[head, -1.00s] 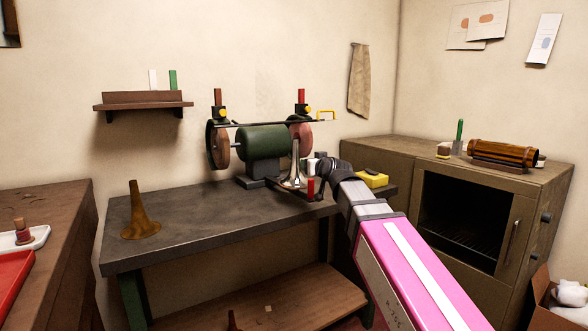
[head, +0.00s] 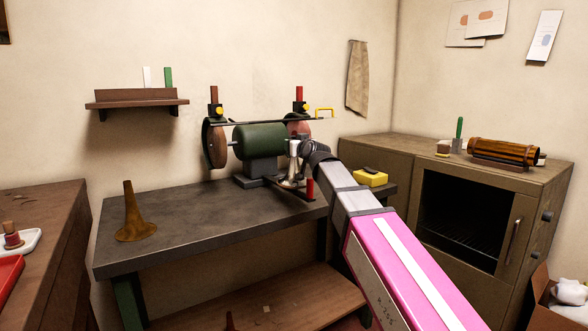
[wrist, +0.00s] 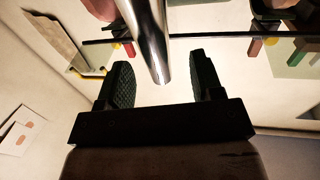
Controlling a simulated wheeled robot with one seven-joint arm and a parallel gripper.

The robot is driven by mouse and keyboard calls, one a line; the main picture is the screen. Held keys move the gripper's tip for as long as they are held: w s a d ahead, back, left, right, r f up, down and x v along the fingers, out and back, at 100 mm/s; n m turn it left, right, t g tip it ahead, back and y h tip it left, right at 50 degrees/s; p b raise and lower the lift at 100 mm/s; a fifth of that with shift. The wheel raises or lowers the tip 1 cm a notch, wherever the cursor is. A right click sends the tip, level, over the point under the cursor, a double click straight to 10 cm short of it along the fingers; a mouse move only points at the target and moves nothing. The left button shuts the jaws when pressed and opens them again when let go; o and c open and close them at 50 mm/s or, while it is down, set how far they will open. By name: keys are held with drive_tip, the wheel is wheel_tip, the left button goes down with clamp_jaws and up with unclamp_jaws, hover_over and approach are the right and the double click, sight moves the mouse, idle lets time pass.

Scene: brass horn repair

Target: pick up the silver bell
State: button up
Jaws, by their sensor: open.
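The silver bell (head: 292,180) stands upright with its flare down on the dark bench, in front of the grinder. In the head view my gripper (head: 297,147) is at its narrow upper part and hides some of it. In the wrist view the bell's shiny stem (wrist: 151,40) reaches in between the two dark fingers of my gripper (wrist: 160,60). The fingers are open, with a gap on both sides of the stem. The brown brass bell (head: 134,222) stands apart on the bench's left end.
The green bench grinder (head: 259,141) with its wheels stands right behind the silver bell. A red upright piece (head: 310,189) is close to the bell's right. A yellow block (head: 370,179) is further right. The bench (head: 205,220) is clear between the two bells.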

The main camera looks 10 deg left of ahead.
drive_tip(key=x, duration=0.4)
drive_tip(key=shift+w, duration=0.2)
drive_tip(key=shift+s, duration=0.1)
clamp_jaws()
drive_tip(key=shift+r, duration=0.15)
